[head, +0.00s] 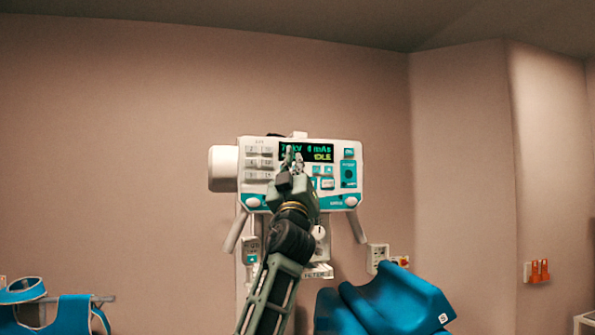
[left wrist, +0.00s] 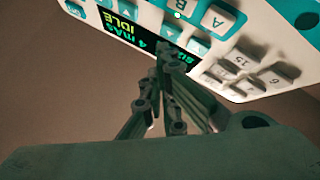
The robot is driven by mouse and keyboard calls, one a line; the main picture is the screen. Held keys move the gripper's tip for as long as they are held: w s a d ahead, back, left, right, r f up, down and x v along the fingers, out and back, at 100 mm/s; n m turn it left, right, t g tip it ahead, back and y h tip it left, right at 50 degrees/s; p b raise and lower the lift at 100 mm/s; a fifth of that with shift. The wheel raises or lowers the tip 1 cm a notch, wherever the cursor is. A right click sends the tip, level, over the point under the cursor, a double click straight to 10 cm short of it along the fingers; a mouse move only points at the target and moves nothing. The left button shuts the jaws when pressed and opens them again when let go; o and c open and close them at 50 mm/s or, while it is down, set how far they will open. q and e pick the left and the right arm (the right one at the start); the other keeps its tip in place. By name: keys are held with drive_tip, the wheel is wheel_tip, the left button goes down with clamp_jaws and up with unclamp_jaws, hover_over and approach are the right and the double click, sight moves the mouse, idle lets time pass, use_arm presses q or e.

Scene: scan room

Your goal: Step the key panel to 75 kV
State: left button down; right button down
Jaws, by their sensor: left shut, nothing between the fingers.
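The white and teal key panel (head: 350,150) is on the wall ahead. Its dark display (head: 322,148) reads "4 mAs" and "IDLE" in lit letters; the kV figure is partly covered by my left gripper. My left gripper (head: 293,156) is shut and empty, its tips in front of the display's left part. In the left wrist view the panel (left wrist: 276,40) appears upside down, with the fingertips (left wrist: 164,55) overlapping the display edge near the keys. Whether the tips touch the panel I cannot tell. My right gripper is not in view.
Grey number keys (head: 252,162) are at the panel's left and teal keys (head: 348,165) at its right. A white cylinder (head: 222,168) sticks out at left. A blue padded thing (head: 400,300) is below right, and blue garments (head: 72,315) hang at lower left.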

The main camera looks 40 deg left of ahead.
use_arm(q)
drive_tip(key=s+d+b, duration=0.1)
drive_tip(key=s+d, duration=0.2)
drive_tip(key=shift+s+d, duration=0.1)
drive_tip(key=shift+d, duration=0.3)
idle(1.9)
